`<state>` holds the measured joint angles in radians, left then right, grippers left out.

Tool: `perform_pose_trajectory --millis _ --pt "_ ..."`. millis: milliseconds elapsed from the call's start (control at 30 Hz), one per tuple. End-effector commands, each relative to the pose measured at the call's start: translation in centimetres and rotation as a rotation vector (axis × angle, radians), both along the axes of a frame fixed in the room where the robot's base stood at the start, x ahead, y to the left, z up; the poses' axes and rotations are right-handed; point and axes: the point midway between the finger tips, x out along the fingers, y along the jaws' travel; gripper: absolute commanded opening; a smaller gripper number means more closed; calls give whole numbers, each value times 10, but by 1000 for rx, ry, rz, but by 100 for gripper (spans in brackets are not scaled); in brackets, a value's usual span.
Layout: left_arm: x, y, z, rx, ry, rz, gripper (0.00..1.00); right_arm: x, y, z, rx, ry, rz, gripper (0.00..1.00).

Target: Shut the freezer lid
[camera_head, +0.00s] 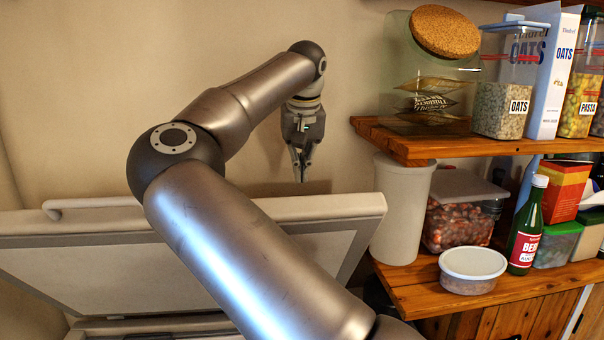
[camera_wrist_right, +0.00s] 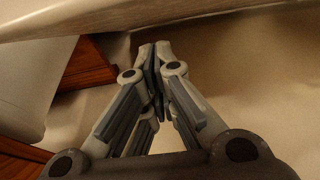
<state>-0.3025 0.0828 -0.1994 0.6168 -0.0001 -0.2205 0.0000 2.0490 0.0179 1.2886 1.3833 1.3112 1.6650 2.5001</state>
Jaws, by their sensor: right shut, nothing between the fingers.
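The white freezer lid (camera_head: 330,207) stands open and tilted up, with its pale inner panel facing me in the head view. A white bar handle (camera_head: 90,203) sits at the left of its upper edge. A strip of the freezer body (camera_head: 150,326) shows below. My right gripper (camera_head: 301,178) is shut and empty, pointing down just above the lid's upper edge, near the wall; I cannot tell if it touches. In the right wrist view its fingertips (camera_wrist_right: 155,48) are together. A pale slab, likely the lid (camera_wrist_right: 110,18), crosses the top there. My left gripper is out of view.
Pine shelves (camera_head: 470,148) stand close at the right, with an oats container (camera_head: 505,108), a white canister (camera_head: 402,210), a white-lidded tub (camera_head: 472,268) and a green bottle (camera_head: 526,225). A plain wall (camera_head: 120,80) is behind. My right arm hides the lid's middle.

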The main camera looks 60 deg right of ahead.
Motion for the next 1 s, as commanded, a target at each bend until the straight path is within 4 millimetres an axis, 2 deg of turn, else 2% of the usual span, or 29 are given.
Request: perform_pose_trajectory --millis 333,800,1000 --pt "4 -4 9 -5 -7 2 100 -14 17 -13 1 2 0 0" --pt "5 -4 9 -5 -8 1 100 -16 19 -15 1 2 0 0" --pt "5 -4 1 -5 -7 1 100 -20 18 -20 -7 -4 0 0"
